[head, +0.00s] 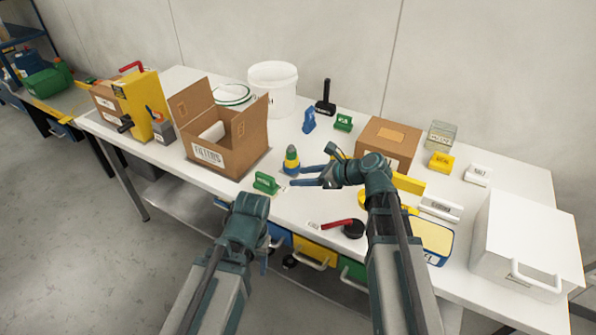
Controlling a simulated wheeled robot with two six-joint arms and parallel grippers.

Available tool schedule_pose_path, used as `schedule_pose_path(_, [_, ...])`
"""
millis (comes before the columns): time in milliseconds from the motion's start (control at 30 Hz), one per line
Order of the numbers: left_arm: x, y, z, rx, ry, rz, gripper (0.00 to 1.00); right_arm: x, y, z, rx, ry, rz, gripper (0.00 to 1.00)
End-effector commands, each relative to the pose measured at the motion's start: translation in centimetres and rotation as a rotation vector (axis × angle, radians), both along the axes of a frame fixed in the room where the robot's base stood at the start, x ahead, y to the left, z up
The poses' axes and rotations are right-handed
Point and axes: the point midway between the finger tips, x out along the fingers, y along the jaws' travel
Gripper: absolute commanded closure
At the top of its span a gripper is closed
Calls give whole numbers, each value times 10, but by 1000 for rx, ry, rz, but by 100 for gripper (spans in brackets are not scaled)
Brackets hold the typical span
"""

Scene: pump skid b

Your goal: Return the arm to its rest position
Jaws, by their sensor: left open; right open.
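My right gripper (314,168) is over the middle of the white workbench (330,212), its open fingers pointing left. One fingertip is close to a small yellow and green object with a blue base (291,160); I cannot tell whether they touch. Nothing shows between the fingers. My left arm comes up from the bottom, and its gripper (263,258) hangs low at the bench's front edge, mostly hidden behind its own wrist. It holds nothing that I can see.
An open carton (208,157) stands left of my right gripper, with a green-handled item (265,183) near it. A closed brown box (388,143) stands behind my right wrist. A red-handled valve (353,229), yellow case (434,238) and white box (522,235) are around my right forearm.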

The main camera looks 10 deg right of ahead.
Motion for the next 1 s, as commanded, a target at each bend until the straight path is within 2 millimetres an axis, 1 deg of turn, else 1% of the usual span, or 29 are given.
schedule_pose_path(167, [0, 0, 0, 0, 0, 0, 43, 0, 0, 0, -2, 0, 2, 43])
schedule_pose_path(233, [0, 0, 1, 0, 0, 0, 43, -3, 4, -2, -23, -9, 22, 43])
schedule_pose_path(267, [0, 0, 2, 0, 0, 0, 43, -6, 7, -3, -45, -19, 45, 43])
schedule_pose_path(367, [0, 0, 7, 0, 0, 0, 43, -24, 24, -13, -189, -83, 191, 43])
schedule_pose_path(400, [0, 0, 10, 0, 0, 0, 43, -35, 34, -20, -271, -121, 283, 43])
schedule_pose_path(467, [0, 0, 14, 0, 0, 0, 43, -54, 46, -30, -409, -188, 448, 43])
schedule_pose_path(500, [0, 0, 18, 0, 0, 0, 43, -68, 52, -37, -501, -235, 571, 43])
schedule_pose_path(567, [0, 0, 22, 0, 0, 0, 43, -88, 60, -47, -630, -306, 763, 43])
schedule_pose_path(633, [0, 0, 26, 0, 0, 0, 43, -110, 64, -56, -763, -384, 994, 43])
schedule_pose_path(700, [0, 0, 31, 0, 0, 0, 43, -131, 65, -63, -876, -458, 1231, 43])
schedule_pose_path(767, [0, 0, 35, 0, 0, 0, 43, -147, 62, -66, -956, -515, 1432, 43])
schedule_pose_path(800, [0, 0, 37, 0, 0, 0, 43, -157, 60, -68, -998, -547, 1561, 43])
schedule_pose_path(900, [0, 0, 42, 0, 0, 0, 43, -176, 53, -68, -1068, -611, 1851, 43])
schedule_pose_path(1000, [0, 0, 45, 0, 0, 0, 43, -188, 46, -66, -1100, -649, 2073, 43])
